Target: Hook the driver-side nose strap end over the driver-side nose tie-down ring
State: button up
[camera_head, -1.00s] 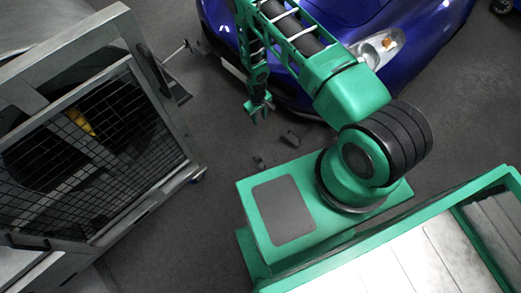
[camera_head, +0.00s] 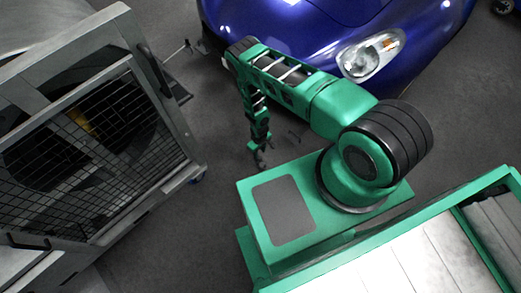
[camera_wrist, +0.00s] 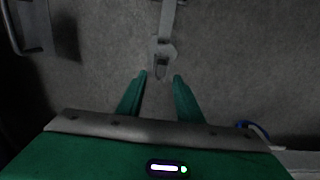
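My gripper (camera_head: 262,163) hangs low over the floor in the head view, between the caged fan unit and the green base. In the wrist view its two green fingers (camera_wrist: 160,76) stand apart, and no held object can be made out between them. A grey strap-like piece with a looped end (camera_wrist: 162,48) lies just beyond the fingertips, roughly in line with the gap, and its band runs up out of view. I cannot tell whether this is the strap end or the tie-down ring, or whether a fingertip touches it.
The blue car (camera_head: 300,35) stands at the top. A caged fan unit (camera_head: 95,150) fills the left. A dark grey bracket-like object (camera_wrist: 30,25) is at the wrist view's upper left. Grey floor (camera_head: 215,120) is open between the fan unit and my arm.

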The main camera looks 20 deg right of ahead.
aim_at(260, 157)
jog(key=shift+f, duration=3.2)
jog(key=shift+c, duration=0.4)
grip_shut()
jog(key=shift+w+d, duration=0.1)
jog(key=shift+d, duration=0.1)
jog(key=shift+s+a+r, duration=0.2)
jog(key=shift+r, duration=0.4)
